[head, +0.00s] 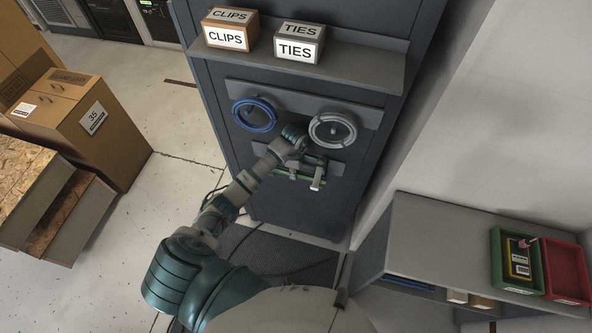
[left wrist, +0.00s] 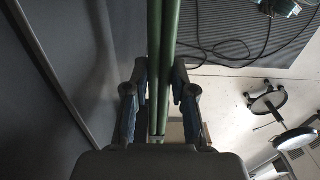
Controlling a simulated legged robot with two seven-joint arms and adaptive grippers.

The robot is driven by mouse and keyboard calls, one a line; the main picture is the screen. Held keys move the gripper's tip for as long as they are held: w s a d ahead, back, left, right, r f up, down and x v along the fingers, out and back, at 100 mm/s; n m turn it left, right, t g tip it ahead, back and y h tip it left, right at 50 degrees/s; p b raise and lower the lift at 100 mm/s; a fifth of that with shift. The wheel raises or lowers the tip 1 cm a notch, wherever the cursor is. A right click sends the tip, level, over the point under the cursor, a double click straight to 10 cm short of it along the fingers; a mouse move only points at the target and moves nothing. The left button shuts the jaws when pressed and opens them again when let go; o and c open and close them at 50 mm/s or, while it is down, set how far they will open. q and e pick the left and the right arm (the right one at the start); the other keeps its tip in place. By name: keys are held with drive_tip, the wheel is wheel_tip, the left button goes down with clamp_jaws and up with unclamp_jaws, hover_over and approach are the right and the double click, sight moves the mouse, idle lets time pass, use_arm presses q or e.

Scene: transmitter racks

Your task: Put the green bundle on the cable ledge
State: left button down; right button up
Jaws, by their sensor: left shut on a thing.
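The green bundle (head: 286,176) is a set of thin green rods or cables held level close to the dark rack front, below the two coils. In the left wrist view the bundle (left wrist: 162,60) runs lengthwise between my fingers. My left gripper (head: 312,168) is shut on it; the left wrist view shows a dark finger of the gripper (left wrist: 158,112) on either side. A grey ledge (head: 350,68) juts from the rack higher up, with two boxes on it. I cannot tell whether the bundle touches the lower bracket (head: 335,168). My right gripper is not in view.
A CLIPS box (head: 226,38) and a TIES box (head: 295,50) stand on the ledge; its right part is bare. A blue coil (head: 255,127) and a grey coil (head: 332,143) hang below. Cartons (head: 110,150) stand left; a grey bench (head: 440,235) with bins stands right.

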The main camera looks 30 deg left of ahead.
use_arm(q)
drive_tip(key=shift+f, duration=0.15)
drive_tip(key=shift+d, duration=0.35)
drive_tip(key=shift+f, duration=0.15)
drive_tip(key=shift+a+f+b, duration=0.2)
drive_tip(key=shift+f+b, duration=0.05)
drive_tip(key=shift+b, duration=0.1)
drive_tip(key=c, duration=1)
unclamp_jaws()
drive_tip(key=shift+a, duration=0.1)
drive_tip(key=shift+o, duration=0.6)
drive_tip(key=shift+d, duration=0.2)
drive_tip(key=shift+r, duration=0.1)
wheel_tip(320, 180, up, 7)
drive_tip(key=shift+a+r, duration=0.1)
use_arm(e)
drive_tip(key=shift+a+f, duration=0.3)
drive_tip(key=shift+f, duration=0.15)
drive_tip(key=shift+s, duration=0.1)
